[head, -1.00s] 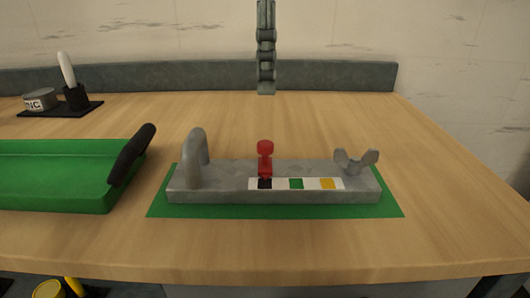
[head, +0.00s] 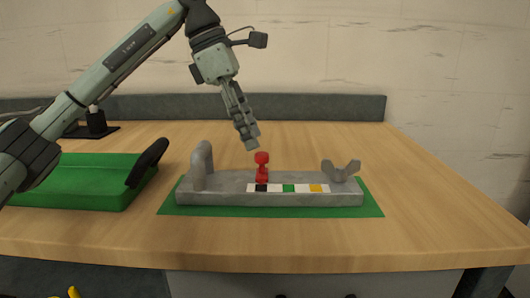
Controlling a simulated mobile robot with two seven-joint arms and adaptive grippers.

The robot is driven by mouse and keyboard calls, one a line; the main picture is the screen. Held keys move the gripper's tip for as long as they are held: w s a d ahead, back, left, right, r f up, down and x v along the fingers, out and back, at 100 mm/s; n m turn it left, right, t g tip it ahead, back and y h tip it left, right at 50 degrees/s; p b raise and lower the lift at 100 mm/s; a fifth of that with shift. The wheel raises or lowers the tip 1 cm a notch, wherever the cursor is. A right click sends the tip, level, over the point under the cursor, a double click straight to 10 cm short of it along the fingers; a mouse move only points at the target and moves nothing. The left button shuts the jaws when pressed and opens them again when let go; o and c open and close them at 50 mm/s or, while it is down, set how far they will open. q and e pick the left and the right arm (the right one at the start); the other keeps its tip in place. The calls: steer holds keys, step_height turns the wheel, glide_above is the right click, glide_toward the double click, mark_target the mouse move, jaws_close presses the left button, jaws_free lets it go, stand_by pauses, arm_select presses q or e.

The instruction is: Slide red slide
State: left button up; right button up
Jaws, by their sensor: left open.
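The red slide (head: 262,168) is a small red knob standing on a grey metal fixture (head: 212,199), directly behind the black square of a coloured strip (head: 302,188). The strip runs black, white, green, white and yellow from left to right. My left gripper (head: 249,139) is above and slightly left of the red slide, pointing down, apart from it and holding nothing. Its fingers are seen edge-on, so the gap between them is hard to make out. My right gripper is not in view.
The fixture has a grey arched handle (head: 202,162) at left and a wing nut (head: 341,170) at right. It rests on a green mat (head: 372,205). A green tray (head: 95,190) with a black handle (head: 147,163) lies to the left. The table's right side is clear.

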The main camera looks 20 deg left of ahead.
mark_target(261, 154)
arm_select(q)
steer(key=shift+x, duration=2.25)
steer(key=shift+c, duration=0.5)
jaws_close()
steer(key=shift+d, duration=0.1)
